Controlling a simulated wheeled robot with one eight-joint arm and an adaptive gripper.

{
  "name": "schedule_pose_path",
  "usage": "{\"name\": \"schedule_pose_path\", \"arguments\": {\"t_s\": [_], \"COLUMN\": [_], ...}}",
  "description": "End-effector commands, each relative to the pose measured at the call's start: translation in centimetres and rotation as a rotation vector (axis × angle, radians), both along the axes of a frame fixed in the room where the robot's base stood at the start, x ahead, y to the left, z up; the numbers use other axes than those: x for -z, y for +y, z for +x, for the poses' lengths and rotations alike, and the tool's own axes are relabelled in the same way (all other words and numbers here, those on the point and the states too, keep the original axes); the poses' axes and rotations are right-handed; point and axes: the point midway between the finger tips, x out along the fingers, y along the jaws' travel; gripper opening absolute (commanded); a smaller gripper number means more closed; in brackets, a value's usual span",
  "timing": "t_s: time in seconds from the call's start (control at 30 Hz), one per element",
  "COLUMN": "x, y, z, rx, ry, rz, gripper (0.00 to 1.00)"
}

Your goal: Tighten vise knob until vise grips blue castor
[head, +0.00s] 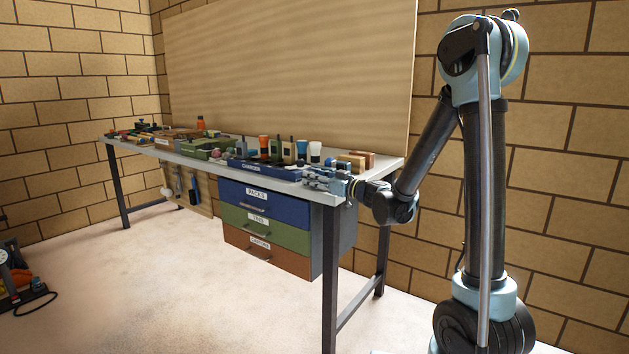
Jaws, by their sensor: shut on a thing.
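My gripper (318,181) is at the front edge of the workbench (395,168), near its right end. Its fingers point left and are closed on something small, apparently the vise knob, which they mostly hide. Grey-blue parts show close around the fingers; at this size I cannot separate the vise from the gripper. I cannot make out the blue castor with certainty or tell whether the vise touches it.
A blue labelled tray (262,171) lies just left of my gripper. Behind stand an orange cup (264,142), a white cup (315,150) and wooden blocks (352,161). Labelled drawers (264,205) hang below the benchtop. More clutter fills the left end.

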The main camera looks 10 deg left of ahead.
Motion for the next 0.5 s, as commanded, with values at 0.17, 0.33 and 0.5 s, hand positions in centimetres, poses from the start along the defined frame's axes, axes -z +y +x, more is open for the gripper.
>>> {"name": "schedule_pose_path", "arguments": {"t_s": [0.17,0.33,0.5], "x": [0.02,0.00,0.01], "y": [-0.10,-0.05,-0.15], "z": [0.13,0.07,-0.01], "rx": [0.004,0.002,0.001], "ry": [0.001,0.000,0.000], "rz": [-0.001,-0.001,-0.001], "gripper": [0.46,0.46,0.46]}}
